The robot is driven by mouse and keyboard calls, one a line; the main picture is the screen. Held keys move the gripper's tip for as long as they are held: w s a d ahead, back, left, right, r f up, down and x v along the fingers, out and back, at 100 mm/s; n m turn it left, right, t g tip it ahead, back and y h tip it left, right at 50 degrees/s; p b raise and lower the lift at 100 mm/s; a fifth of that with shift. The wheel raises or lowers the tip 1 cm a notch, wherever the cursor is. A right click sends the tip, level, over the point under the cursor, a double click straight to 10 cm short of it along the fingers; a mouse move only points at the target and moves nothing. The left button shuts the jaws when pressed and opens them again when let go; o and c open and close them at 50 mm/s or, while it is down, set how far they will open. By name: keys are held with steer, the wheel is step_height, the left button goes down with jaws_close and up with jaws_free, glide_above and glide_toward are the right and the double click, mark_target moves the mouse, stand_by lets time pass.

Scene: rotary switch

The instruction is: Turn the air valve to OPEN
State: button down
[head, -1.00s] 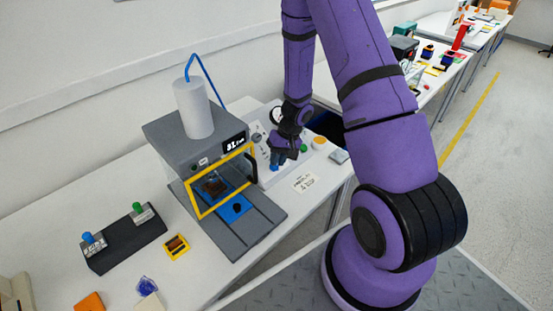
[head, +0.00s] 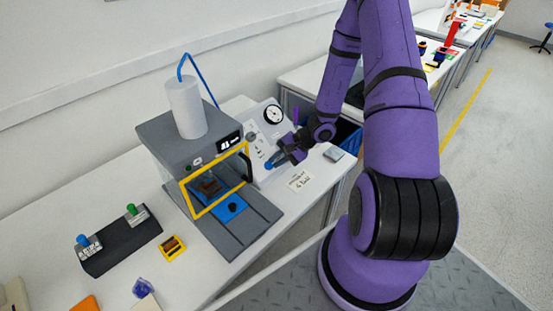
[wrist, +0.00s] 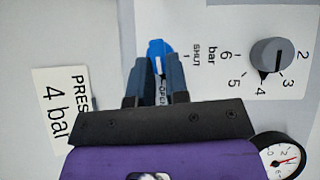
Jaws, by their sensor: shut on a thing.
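The air valve is a blue handle (wrist: 158,52) on the pale control panel (head: 262,150). In the wrist view its white line points down in the picture, toward the OPEN label (wrist: 161,96), which shows between the fingers. The SHUT label (wrist: 197,55) is to the right of the handle. My gripper (wrist: 158,72) is shut on the blue handle, one dark finger on each side. In the head view my gripper (head: 274,162) reaches the handle (head: 268,166) from the right and partly hides the panel.
A grey regulator knob (wrist: 271,54) with a bar scale sits beside the valve, its pointer near 4. A round gauge (head: 272,114) is on the panel's upper part. The grey press (head: 190,155) with a yellow-framed guard stands left. A card (head: 299,181) lies in front.

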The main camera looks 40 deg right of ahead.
steer(key=shift+s+a+f+m, duration=0.15)
steer(key=shift+s+a+m, duration=0.1)
steer(key=shift+m, duration=0.25)
steer(key=shift+t, duration=0.3)
steer(key=c, duration=1.1)
jaws_free()
steer(key=shift+a, duration=0.1)
steer(key=shift+w, duration=0.1)
steer(key=shift+d, duration=0.2)
steer(key=shift+d+r, duration=0.2)
steer(key=shift+d, duration=0.05)
steer(key=v, duration=1)
steer(key=shift+f, duration=0.1)
